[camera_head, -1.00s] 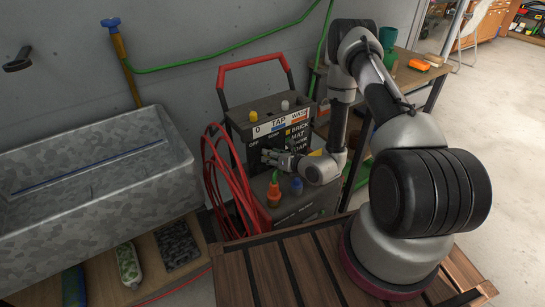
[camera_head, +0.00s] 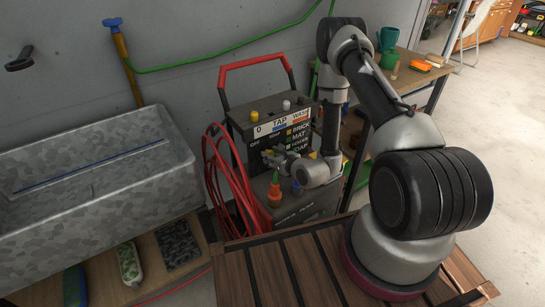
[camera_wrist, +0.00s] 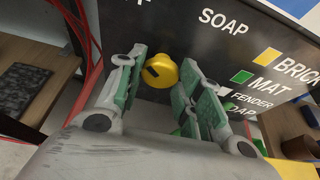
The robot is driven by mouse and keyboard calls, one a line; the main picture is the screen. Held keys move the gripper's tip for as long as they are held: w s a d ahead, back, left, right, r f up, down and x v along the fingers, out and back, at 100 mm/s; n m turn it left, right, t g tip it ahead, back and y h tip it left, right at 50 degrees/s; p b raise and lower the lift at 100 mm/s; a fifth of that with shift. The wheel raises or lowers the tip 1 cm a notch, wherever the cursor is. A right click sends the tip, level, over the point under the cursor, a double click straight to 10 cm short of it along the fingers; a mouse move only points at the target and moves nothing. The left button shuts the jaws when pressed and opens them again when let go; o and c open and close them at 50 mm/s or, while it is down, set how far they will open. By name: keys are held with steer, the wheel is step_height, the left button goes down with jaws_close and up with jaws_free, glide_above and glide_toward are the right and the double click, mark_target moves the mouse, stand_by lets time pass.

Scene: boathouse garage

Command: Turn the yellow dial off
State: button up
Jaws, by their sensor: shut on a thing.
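The yellow dial (camera_wrist: 163,71) is on the black front panel of the wash unit (camera_head: 235,117), below the labels OFF and SOAP. In the wrist view its dark mark is on the left part of its face. My gripper (camera_wrist: 160,80) has its green-padded fingers on either side of the dial and is shut on it. In the head view my gripper (camera_head: 272,157) is at the panel, with a small bit of yellow showing there; the dial is mostly hidden.
An orange-topped bottle (camera_head: 274,193) and a blue knob (camera_head: 297,187) stand just below my gripper. A red hose (camera_head: 229,190) hangs left of the unit. A grey trough (camera_head: 90,180) is further left, and a wooden table (camera_head: 410,78) is behind my arm.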

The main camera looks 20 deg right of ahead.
steer(key=o, duration=1)
steer(key=shift+s, duration=0.1)
steer(key=v, duration=1.2)
steer(key=shift+r, duration=0.1)
